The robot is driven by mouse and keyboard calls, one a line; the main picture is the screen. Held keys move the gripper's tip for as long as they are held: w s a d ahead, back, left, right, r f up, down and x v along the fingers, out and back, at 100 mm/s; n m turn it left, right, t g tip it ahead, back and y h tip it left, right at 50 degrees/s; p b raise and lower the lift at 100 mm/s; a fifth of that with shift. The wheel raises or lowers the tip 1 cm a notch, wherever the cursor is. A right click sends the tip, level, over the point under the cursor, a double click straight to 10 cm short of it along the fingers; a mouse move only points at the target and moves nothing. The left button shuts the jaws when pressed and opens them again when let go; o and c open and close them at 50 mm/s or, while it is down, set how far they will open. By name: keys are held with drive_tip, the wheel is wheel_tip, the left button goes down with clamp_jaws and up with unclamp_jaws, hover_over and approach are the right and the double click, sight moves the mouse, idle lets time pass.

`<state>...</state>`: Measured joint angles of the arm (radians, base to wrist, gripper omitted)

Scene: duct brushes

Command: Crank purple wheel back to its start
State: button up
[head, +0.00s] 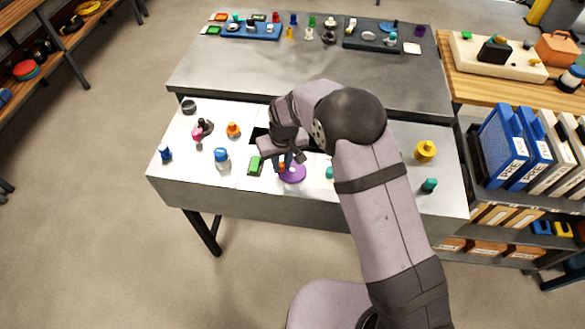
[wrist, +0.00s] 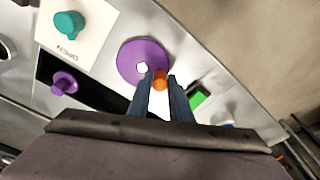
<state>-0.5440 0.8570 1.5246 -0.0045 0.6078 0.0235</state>
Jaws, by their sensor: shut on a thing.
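The purple wheel (head: 294,174) is a flat disc on the pale panel, near its front edge. In the wrist view the purple wheel (wrist: 133,62) shows a white hub and an orange crank handle (wrist: 160,82) near its rim. My gripper (wrist: 160,86) is shut on the orange handle, one blue-grey finger on each side of it. In the head view my gripper (head: 281,164) reaches down to the wheel's left side, and my arm hides part of the panel behind it. No start mark on the wheel can be made out.
In the wrist view a purple knob (wrist: 63,84) stands at a black slot, and a teal knob (wrist: 68,24) sits on a white plate marked OPEN. A green switch (head: 255,164) and a blue knob (head: 221,158) stand left of the wheel. A yellow knob (head: 425,151) stands right.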

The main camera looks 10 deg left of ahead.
drive_tip(key=shift+w+d, duration=0.15)
drive_tip(key=shift+w, duration=0.5)
drive_tip(key=shift+d+f, duration=0.1)
drive_tip(key=shift+w+d, duration=0.15)
drive_tip(key=shift+w, duration=0.3)
drive_tip(key=shift+d, duration=0.1)
drive_tip(key=shift+f, duration=0.1)
drive_tip(key=shift+w+d, duration=0.45)
drive_tip(key=shift+d, duration=0.05)
